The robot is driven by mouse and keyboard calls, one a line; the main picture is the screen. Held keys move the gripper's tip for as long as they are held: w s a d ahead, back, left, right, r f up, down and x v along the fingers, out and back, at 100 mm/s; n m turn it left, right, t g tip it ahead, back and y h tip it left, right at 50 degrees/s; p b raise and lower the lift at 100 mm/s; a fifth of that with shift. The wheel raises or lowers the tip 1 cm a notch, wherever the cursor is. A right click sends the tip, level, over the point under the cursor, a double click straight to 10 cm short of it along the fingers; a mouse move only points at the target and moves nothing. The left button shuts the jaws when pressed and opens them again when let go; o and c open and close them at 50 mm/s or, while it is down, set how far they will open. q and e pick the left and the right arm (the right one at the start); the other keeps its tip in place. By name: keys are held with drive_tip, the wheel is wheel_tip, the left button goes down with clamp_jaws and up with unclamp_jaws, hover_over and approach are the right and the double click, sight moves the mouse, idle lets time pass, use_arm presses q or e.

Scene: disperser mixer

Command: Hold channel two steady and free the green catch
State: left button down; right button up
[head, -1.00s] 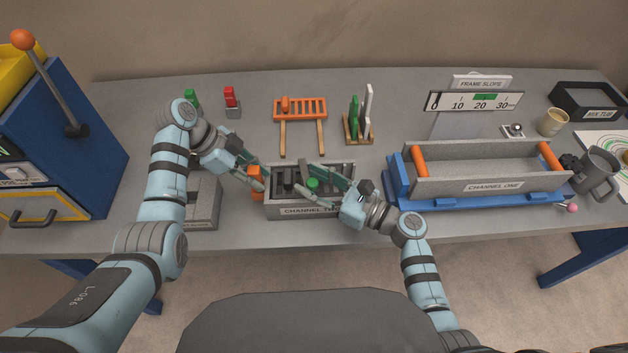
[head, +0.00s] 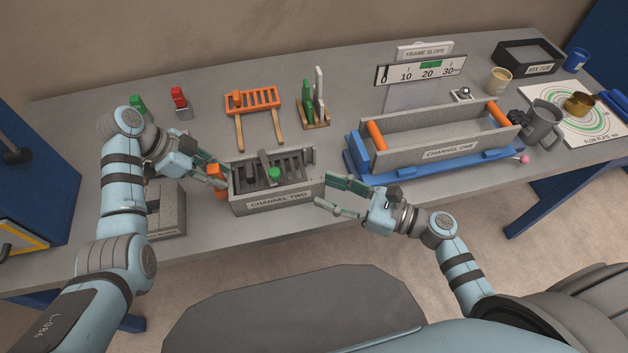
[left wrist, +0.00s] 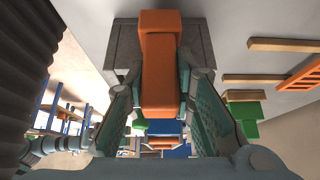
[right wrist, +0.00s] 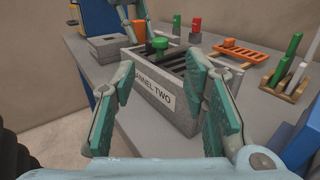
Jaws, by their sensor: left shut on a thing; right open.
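Channel two (head: 279,200) is a grey slotted box standing on the bench. A green knob (head: 274,174) sits on its top, beside a dark bar; it also shows in the right wrist view (right wrist: 158,44). My left gripper (head: 213,176) is shut on the orange handle (head: 218,188) at the box's left end. That handle fills the middle of the left wrist view (left wrist: 160,75), between the fingers. My right gripper (head: 325,192) is open and empty, just right of the box and apart from the knob. I cannot tell whether the catch is engaged.
Channel one (head: 449,151) rests in a blue cradle to the right. Bare bench lies between the two channels.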

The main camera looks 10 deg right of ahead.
sight(279, 173)
drive_tip(key=x, duration=1.2)
clamp_jaws()
